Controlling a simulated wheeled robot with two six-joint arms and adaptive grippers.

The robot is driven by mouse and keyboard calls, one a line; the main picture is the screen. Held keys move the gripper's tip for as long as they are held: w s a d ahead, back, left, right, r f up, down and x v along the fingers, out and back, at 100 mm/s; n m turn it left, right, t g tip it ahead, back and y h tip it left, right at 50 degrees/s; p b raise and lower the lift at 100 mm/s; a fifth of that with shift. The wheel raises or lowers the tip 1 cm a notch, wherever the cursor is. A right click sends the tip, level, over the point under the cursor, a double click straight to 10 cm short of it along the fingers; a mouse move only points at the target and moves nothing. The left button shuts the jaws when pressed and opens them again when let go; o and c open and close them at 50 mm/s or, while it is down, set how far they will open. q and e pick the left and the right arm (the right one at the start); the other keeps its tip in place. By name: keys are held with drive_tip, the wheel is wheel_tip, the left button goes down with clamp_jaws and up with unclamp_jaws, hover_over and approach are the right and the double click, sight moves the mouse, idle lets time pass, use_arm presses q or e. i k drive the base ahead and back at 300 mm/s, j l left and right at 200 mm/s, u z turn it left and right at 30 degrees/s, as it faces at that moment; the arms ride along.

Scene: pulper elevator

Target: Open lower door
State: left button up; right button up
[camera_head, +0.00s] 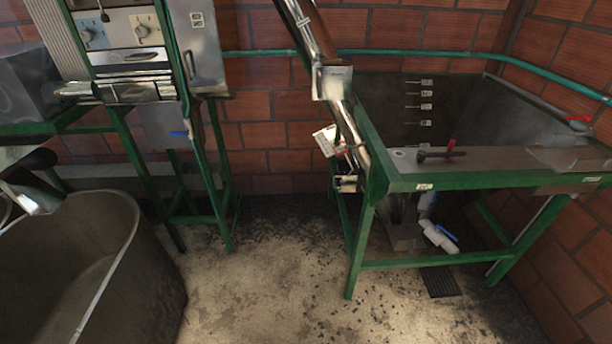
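A slanted metal elevator tube (349,132) runs down from the top middle along the left side of a green-framed tank (478,182). A small pale plate (325,141) with a red mark sticks out at an angle from the left of its lower part, above a metal end piece (346,183). I cannot tell for certain which part is the lower door, or whether it is open. What looks like my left gripper (38,192), dark and silver, is cut by the left edge, far from the tube. Its fingers are not clear. My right gripper is not in view.
A deep grey tub (130,268) stands at the lower left. A machine with dials (130,32) on green legs stands behind it. White pipes (438,237) and a dark floor grate (440,282) lie under the tank. The floor (265,275) between tub and tank is clear.

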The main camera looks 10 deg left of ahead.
sight(335, 177)
drive_tip(key=j, duration=0.4)
drive_tip(key=i+j+u, duration=0.1)
drive_tip(key=i+j, duration=0.35)
drive_tip(key=i+j+u, duration=0.15)
drive_tip(key=i+j, duration=0.3)
drive_tip(key=i, duration=0.2)
drive_tip(key=i+j+u, duration=0.1)
drive_tip(key=i+j, duration=0.25)
drive_tip(key=i, duration=0.25)
